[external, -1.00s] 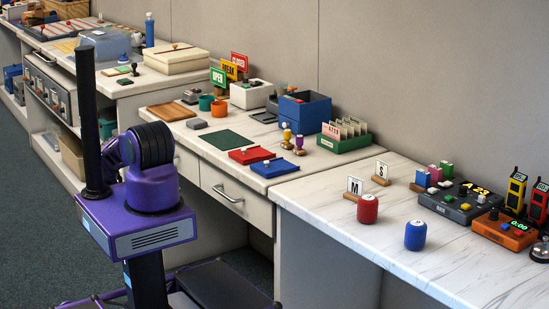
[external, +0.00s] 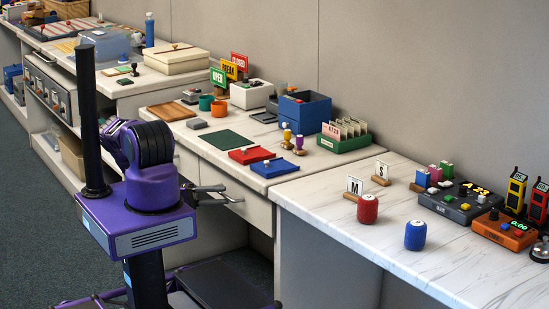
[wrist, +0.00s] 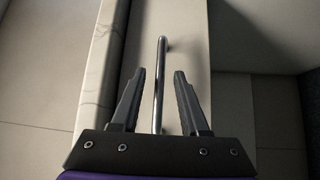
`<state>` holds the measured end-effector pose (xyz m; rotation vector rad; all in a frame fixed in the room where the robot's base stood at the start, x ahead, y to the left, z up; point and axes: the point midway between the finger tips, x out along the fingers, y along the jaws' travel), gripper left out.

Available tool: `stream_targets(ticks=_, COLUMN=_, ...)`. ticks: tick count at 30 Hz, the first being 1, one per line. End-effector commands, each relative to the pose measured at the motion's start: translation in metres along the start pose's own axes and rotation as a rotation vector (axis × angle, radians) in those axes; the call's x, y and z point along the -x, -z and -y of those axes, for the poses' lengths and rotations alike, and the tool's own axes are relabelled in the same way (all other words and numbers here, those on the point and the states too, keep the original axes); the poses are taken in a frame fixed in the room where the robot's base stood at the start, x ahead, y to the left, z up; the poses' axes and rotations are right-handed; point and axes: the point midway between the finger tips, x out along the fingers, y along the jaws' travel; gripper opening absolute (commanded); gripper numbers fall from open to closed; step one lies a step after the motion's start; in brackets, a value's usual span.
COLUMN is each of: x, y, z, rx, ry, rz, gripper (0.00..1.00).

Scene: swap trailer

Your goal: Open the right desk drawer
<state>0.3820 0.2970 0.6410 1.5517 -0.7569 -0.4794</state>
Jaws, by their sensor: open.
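The right desk drawer (external: 258,211) has a pale front and looks closed, flush under the desk top. In the wrist view its front (wrist: 188,50) carries a metal bar handle (wrist: 160,80). My gripper (wrist: 159,73) is open, its two dark fingers on either side of the handle bar, with gaps showing on both sides. In the external view my gripper (external: 222,195) is in front of the drawer at handle height and covers part of the handle.
The desk top above holds a green mat (external: 228,140), a red tray (external: 250,155) and a blue tray (external: 275,168). A marble-topped counter (external: 320,200) stands to the right. The recess below the drawer looks open.

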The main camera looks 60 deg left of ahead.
Motion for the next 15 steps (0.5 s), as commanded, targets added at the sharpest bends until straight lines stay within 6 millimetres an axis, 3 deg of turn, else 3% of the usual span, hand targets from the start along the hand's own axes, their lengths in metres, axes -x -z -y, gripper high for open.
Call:
stream_targets(ticks=6, x=-0.018, y=0.000, z=0.000, rx=-0.001, ry=0.001, rz=0.001, gripper=0.45)
stream_targets(ticks=15, x=-0.020, y=0.000, z=0.000, rx=-0.001, ry=0.001, rz=0.001, gripper=0.43)
